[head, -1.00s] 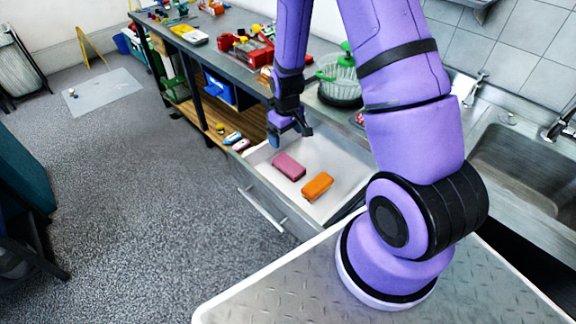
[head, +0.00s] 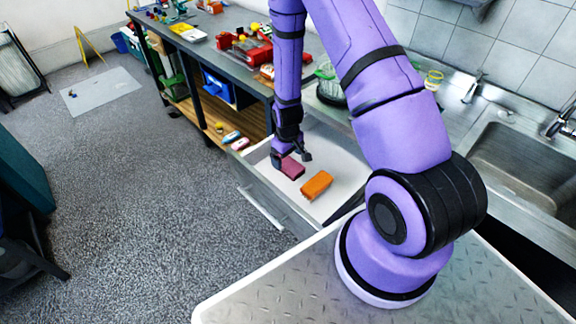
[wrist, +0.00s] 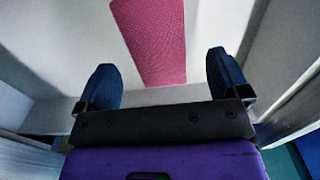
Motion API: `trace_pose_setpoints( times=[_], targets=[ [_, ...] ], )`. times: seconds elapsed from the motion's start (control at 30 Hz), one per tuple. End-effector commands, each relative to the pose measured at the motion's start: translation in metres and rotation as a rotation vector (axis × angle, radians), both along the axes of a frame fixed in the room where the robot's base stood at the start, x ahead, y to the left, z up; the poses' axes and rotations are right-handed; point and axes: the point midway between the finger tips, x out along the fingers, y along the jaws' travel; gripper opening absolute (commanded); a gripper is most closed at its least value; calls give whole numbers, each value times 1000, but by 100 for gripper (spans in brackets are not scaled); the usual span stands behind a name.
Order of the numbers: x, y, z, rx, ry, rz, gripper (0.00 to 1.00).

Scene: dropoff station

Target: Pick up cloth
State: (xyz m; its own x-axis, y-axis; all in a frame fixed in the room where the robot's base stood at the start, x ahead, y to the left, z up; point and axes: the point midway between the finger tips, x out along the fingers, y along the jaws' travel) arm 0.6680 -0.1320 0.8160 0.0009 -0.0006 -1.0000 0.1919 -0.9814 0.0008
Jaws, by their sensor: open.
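A pink folded cloth (head: 291,168) lies in the open white drawer (head: 345,172), beside an orange folded cloth (head: 316,185). In the wrist view the pink cloth (wrist: 154,40) has a fine woven texture and reaches from the top edge down between my fingers. My gripper (head: 291,157) is inside the drawer, at the far end of the pink cloth. In the wrist view my gripper (wrist: 165,82) is open, with one dark blue finger on each side of the cloth and a gap to each. I cannot tell its height above the cloth.
Drawer walls stand close around my gripper. A bench (head: 225,45) with red items and bins lies beyond. A metal sink (head: 520,165) is at the right. Small bottles (head: 236,140) sit on the wooden shelf. The floor at left is mostly clear.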

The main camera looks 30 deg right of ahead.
Motion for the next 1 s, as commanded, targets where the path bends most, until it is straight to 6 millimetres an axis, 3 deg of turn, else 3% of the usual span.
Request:
trace_pose_setpoints(
  times=[0.3,0.6,0.83,1.0],
  targets=[
    [0,-2,-36,0,1,0,94],
    [1,-2,-39,0,0,0,94],
    [0,-2,-39,0,0,0,41],
    [0,-2,-39,0,0,0,37]
  ],
)
